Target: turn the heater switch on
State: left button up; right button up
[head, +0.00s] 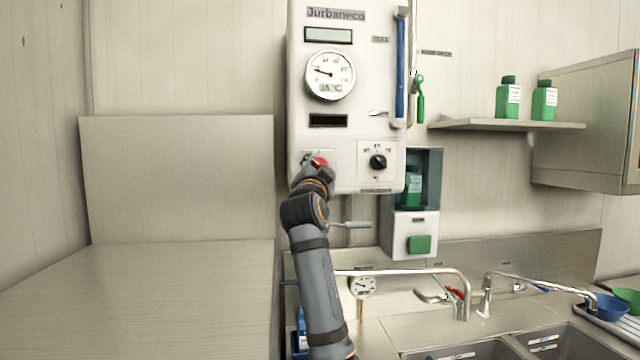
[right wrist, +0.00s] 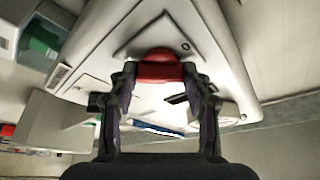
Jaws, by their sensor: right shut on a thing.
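The white heater box (head: 345,105) hangs on the wall with a dial gauge and a blue level tube. Its red switch (head: 319,162) sits on a square plate at the lower left of the panel. My right gripper (head: 315,172) is at that switch and hides part of it. In the right wrist view the red switch (right wrist: 158,70) is between the fingertips of my right gripper (right wrist: 160,75), which is shut on it. I cannot tell the switch's on or off marking. My left gripper is not in view.
A black knob (head: 378,162) is right of the switch. A green-handled valve (head: 420,100) and a soap dispenser (head: 415,230) are further right. A tap (head: 465,290) and sink are below. A shelf (head: 505,124) holds two green bottles. The left counter (head: 150,290) is bare.

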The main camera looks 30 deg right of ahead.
jog(key=m+g, duration=0.1)
jog(key=m, duration=0.3)
jog(key=m+g, duration=0.2)
jog(key=m, duration=0.2)
jog(key=shift+a+r, duration=0.1)
jog(key=shift+r, duration=0.1)
jog(key=shift+m+g+p, duration=0.6)
jog(key=shift+m, duration=0.7)
jog(key=shift+f, duration=0.1)
jog(key=o, duration=1.2)
jog(key=shift+c, duration=0.2)
